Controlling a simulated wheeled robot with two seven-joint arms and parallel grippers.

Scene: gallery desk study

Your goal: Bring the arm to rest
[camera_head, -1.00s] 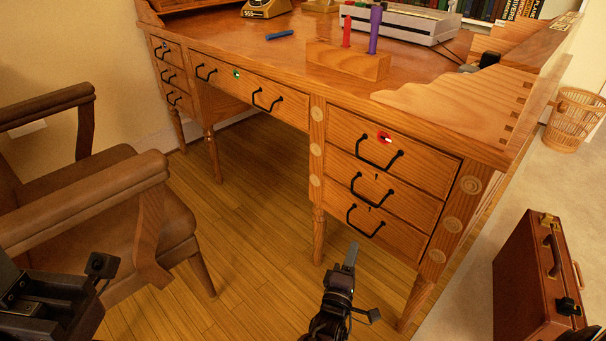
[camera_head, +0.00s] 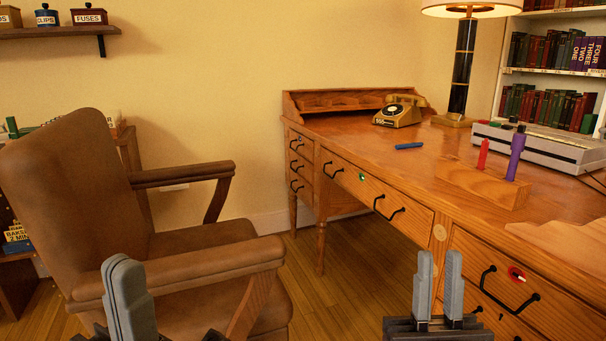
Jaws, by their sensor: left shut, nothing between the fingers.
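My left gripper (camera_head: 128,295) shows at the lower left, in front of the brown chair. Its grey fingers point up and are together, with nothing between them. My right gripper (camera_head: 438,285) shows at the bottom, right of the middle, in front of the wooden desk's drawers. Its two grey fingers point up with a gap between them, and the gap is empty. Most of both arms is out of view.
The brown chair (camera_head: 75,195) stands at the left. The wooden desk (camera_head: 350,137) fills the right, with a telephone (camera_head: 398,112), blue pen (camera_head: 409,146), wooden block (camera_head: 470,180) and lamp (camera_head: 464,62) on it. Floor (camera_head: 335,285) shows between chair and desk.

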